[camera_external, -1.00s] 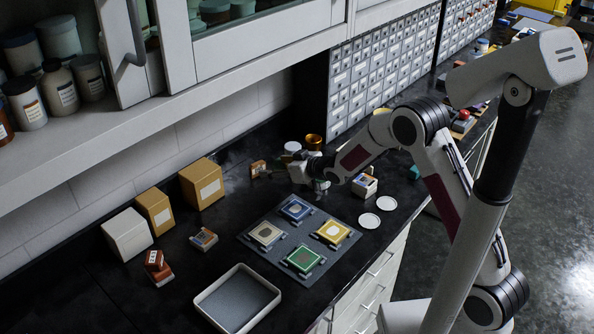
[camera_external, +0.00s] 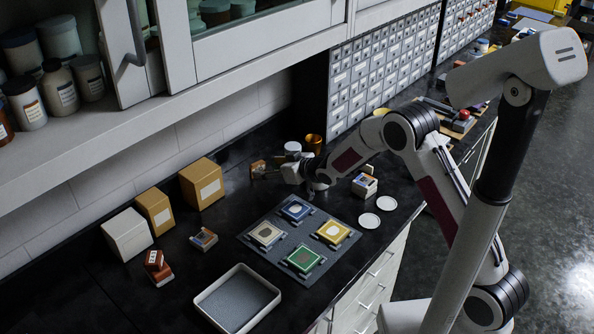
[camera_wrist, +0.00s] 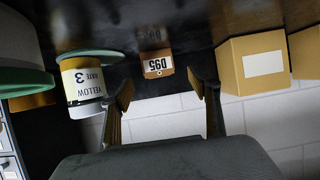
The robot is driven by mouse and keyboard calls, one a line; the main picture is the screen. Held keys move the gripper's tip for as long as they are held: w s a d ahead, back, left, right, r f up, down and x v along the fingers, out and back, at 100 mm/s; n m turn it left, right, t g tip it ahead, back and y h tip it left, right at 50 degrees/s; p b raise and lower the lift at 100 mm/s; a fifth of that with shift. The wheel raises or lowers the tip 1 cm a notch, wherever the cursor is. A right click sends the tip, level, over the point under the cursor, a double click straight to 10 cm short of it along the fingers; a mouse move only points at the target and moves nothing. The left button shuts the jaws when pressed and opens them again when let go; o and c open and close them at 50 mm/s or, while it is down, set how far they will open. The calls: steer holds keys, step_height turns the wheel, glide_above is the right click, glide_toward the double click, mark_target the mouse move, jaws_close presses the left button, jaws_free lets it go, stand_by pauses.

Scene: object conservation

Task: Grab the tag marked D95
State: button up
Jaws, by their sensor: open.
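The tag marked D95 (camera_wrist: 157,66) is a small orange-brown piece with a white label, shown upside down in the wrist view. It stands on the dark counter just beyond my fingertips and lies in line with the gap between them. In the external view, the tag (camera_external: 258,167) is near the back wall, right of the tan boxes. My gripper (camera_wrist: 161,90) is open and empty, with one finger on each side of the gap. In the external view, my gripper (camera_external: 276,171) is low over the counter, pointing left at the tag.
A jar labelled YELLOW (camera_wrist: 84,80) stands left of the tag in the wrist view. A tan box (camera_wrist: 253,66) is to its right. A grey mat (camera_external: 264,257) with several coloured plates and a tray (camera_external: 273,292) lie nearer the front edge.

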mark_target(259, 166)
steer(key=shift+w, duration=0.1)
stand_by(0.3)
steer(key=shift+x, duration=2.55)
steer(key=shift+w+r, duration=0.1)
steer(key=shift+r, duration=0.05)
steer(key=c, duration=0.9)
